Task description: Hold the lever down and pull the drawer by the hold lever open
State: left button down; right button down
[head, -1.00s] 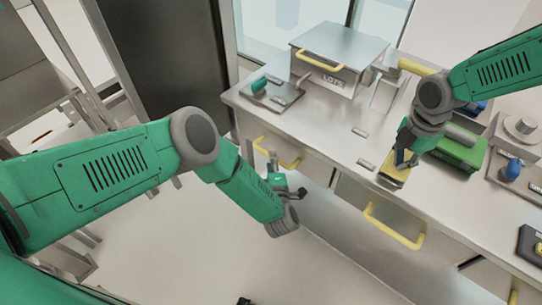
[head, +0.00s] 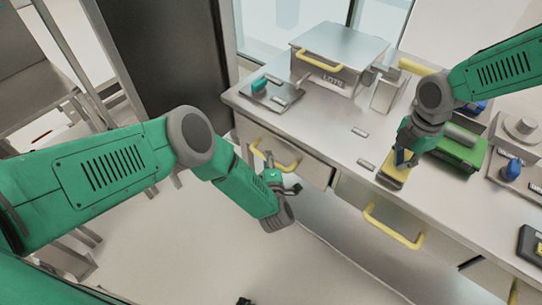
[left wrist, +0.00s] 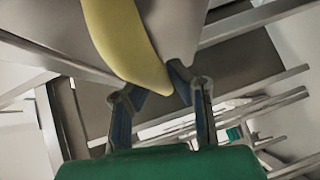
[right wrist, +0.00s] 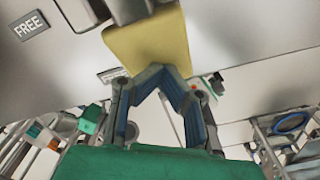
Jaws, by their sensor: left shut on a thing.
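The left drawer (head: 312,170) is in the bench front, with a yellow bar handle (head: 283,163). I cannot tell whether it stands slightly out. My left gripper (head: 270,172) is at this handle. In the left wrist view the yellow handle (left wrist: 128,40) runs between the fingers of my left gripper (left wrist: 157,80), which is shut on it. The yellow hold lever (head: 390,181) is on the bench top near the front edge. My right gripper (head: 403,160) is over it. In the right wrist view its fingertips (right wrist: 165,72) are together against the yellow lever plate (right wrist: 150,40).
A second drawer handle (head: 393,227) is further right on the bench front. A grey box (head: 335,60) with a yellow handle stands at the back. A green case (head: 460,150) lies close beside my right gripper.

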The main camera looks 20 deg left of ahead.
pick_arm(q)
jog(key=s, duration=0.1)
jog(key=s+a, duration=0.1)
jog(key=s, duration=0.2)
jog(key=shift+s+a+f, duration=0.15)
jog(key=shift+s+a, duration=0.1)
jog(key=shift+a, duration=0.15)
jog(key=c, duration=1.5)
grip_release()
jog(key=v, duration=1.2)
